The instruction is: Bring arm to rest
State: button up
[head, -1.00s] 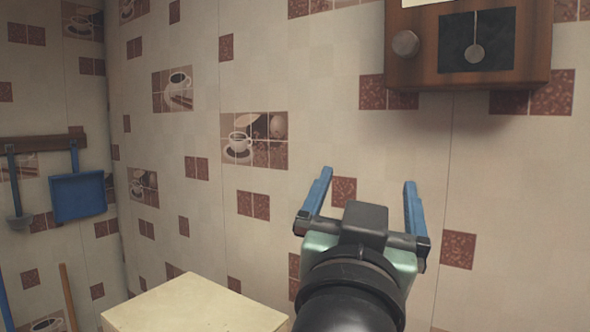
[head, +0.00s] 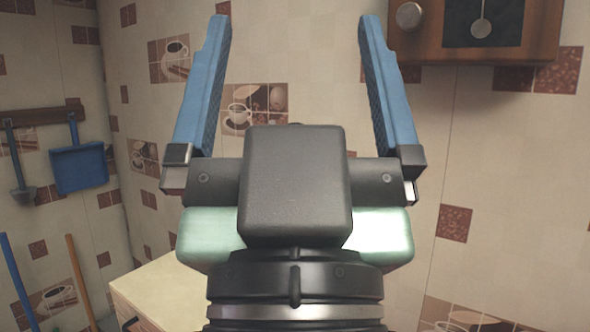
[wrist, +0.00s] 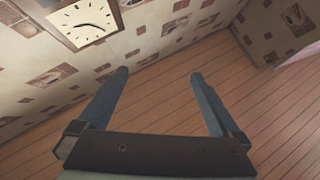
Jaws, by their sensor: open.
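My gripper (head: 292,25) is open and empty, its two blue fingers wide apart and pointing up in the head view. It is close to the head camera and fills the middle of that view, with the tiled wall behind it.
A wooden pendulum clock (head: 430,35) hangs on the wall at the upper right; its face (wrist: 83,22) shows in the wrist view. A blue dustpan (head: 79,168) hangs from a rack at the left. A pale-topped cabinet (head: 165,295) stands at the lower left, partly hidden by my arm.

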notch_tip(320, 180, up, 13)
jog(key=p, duration=1.1)
jog(key=shift+p, duration=0.35)
